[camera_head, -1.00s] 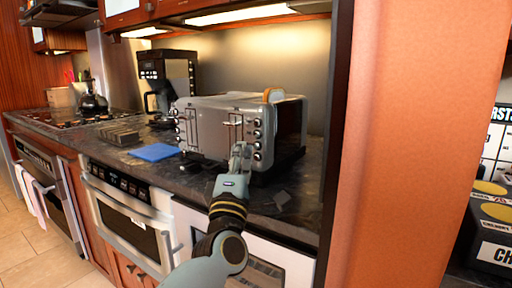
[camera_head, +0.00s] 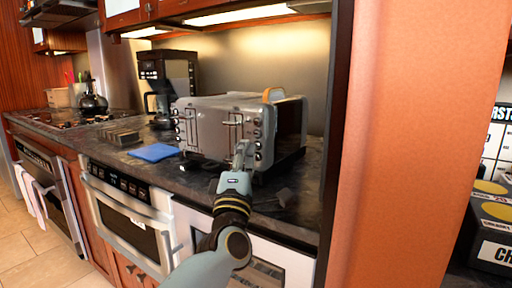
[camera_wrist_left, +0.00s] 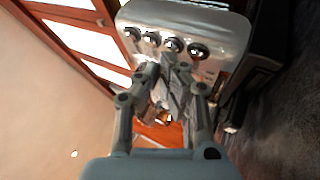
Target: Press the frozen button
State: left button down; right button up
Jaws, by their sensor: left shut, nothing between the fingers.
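My right gripper is not in view.
A blue cloth (camera_head: 154,152) lies left of the toaster, with a coffee maker (camera_head: 168,80) behind. An orange wall panel (camera_head: 415,130) closes off the right side.

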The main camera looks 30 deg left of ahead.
pick_arm(q)
jog(key=shift+w, duration=0.3)
jog(key=shift+s, duration=0.15)
dwell(0.4)
jog(key=shift+s, duration=0.7)
jog(key=s+p, duration=0.1)
jog(key=s, duration=0.4)
jog(key=shift+a+p, duration=0.2)
jog(key=shift+p, duration=0.1)
dwell(0.6)
